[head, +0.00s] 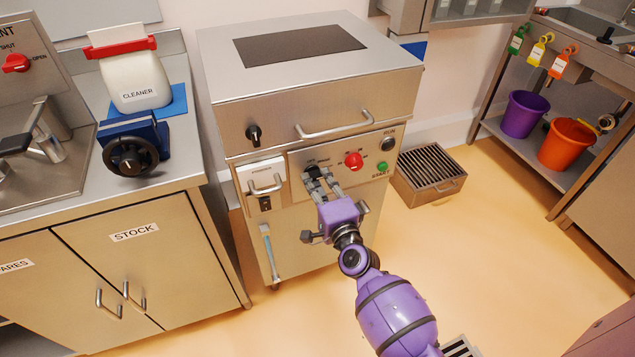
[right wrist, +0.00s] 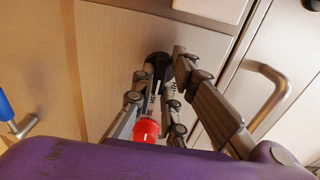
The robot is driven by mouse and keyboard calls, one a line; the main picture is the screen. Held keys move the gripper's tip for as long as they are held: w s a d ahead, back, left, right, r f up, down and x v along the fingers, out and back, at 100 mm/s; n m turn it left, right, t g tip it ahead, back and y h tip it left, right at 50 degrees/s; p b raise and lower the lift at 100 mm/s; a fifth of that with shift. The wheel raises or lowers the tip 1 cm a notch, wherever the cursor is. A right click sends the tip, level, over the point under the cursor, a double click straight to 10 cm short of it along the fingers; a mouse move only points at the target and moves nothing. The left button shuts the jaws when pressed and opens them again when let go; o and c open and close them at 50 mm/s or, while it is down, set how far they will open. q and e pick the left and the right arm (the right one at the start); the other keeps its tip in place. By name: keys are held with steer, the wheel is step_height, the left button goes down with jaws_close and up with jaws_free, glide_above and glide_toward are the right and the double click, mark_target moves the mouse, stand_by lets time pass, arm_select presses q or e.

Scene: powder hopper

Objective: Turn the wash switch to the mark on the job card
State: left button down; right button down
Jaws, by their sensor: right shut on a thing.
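The steel washer unit (head: 300,118) has a control panel with a black switch (head: 310,170), a red knob (head: 353,160) and a green start button (head: 382,167). My right gripper (head: 315,178) reaches up to the panel and is shut on the black switch, mostly hiding it. In the right wrist view, the black switch (right wrist: 158,66) sits between the fingertips, and the red knob (right wrist: 146,130) shows nearer the palm. The mark the switch points to is hidden by the fingers. I cannot make out a job card. My left gripper is not in view.
A white drawer front with a handle (head: 264,186) lies left of the switch. A black knob (head: 253,133) and a bar handle (head: 335,124) are above. A slatted floor box (head: 430,172) stands at right. The floor in front is mostly clear.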

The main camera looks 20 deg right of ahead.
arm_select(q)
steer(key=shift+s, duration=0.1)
arm_select(e)
steer(key=c, duration=1.8)
jaws_free()
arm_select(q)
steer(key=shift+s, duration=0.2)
arm_select(e)
steer(key=shift+o, duration=0.2)
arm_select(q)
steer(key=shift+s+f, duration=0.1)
arm_select(e)
steer(key=shift+s, duration=0.1)
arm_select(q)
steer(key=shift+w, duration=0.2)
arm_select(e)
steer(key=s, duration=1.2)
steer(key=shift+d, duration=0.2)
